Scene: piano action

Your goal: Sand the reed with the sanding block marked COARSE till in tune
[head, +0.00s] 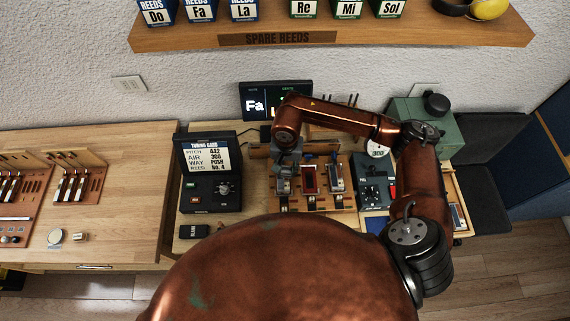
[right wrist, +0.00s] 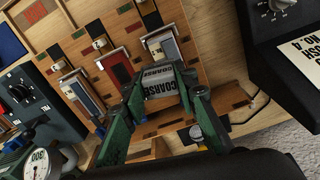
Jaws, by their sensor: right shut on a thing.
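My right gripper (head: 285,180) is over the leftmost reed station on the wooden bench fixture in the head view. In the right wrist view its green fingers (right wrist: 158,88) are shut on the sanding block marked COARSE (right wrist: 158,78). The block is right by a light metal plate (right wrist: 163,46) with a dark strip; I cannot tell whether they touch. A red plate (head: 309,179) and another light plate (head: 336,177) stand beside it on the fixture (head: 346,205). My left gripper is not in view.
A tuning card screen (head: 208,153) stands left, above a box with a knob (head: 222,190). A dark control box (head: 374,180) and a round gauge (head: 378,148) stand right of the fixture. Reed boxes line the shelf (head: 400,32) above. The left worktop (head: 120,200) has clear room.

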